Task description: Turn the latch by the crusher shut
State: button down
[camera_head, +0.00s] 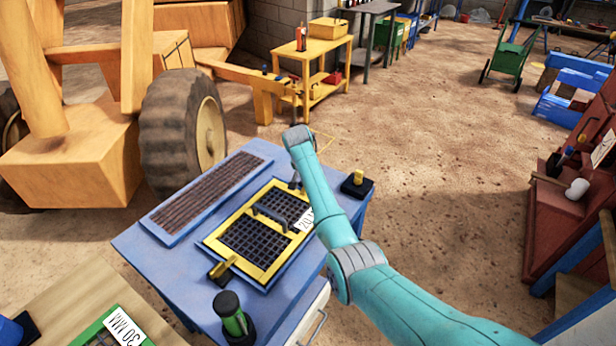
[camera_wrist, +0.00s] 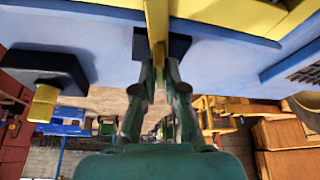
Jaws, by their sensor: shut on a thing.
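A screen with a yellow frame (camera_head: 262,275), black mesh, a dark handle and a "20 MM" label lies on the blue crusher table (camera_head: 140,235). My gripper (camera_head: 295,183) is at the frame's far edge, partly hidden by my arm. In the wrist view my gripper (camera_wrist: 158,88) is shut on a yellow latch bar (camera_wrist: 157,22) on a black base (camera_wrist: 180,46). The bar runs from the fingers toward the yellow frame edge (camera_wrist: 240,10). A second yellow latch (camera_head: 222,268) is at the frame's near left side.
A black block with a yellow knob (camera_head: 357,180) stands at the table's right corner. A dark green cylinder (camera_head: 235,320) stands at the near edge. A rusty grate (camera_head: 210,195) lies left of the screen. A large wheel (camera_head: 180,130) stands behind. Bare ground lies right of the table.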

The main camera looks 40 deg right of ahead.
jog(key=shift+f+m+g, duration=0.1)
jog(key=shift+m+g, duration=0.4)
jog(key=shift+m, duration=1)
jog(key=c, duration=1.2)
grip_release()
jog(key=shift+c, duration=0.2)
jog(key=v, duration=1.2)
jog(key=shift+a, duration=0.3)
jog(key=shift+w, duration=0.1)
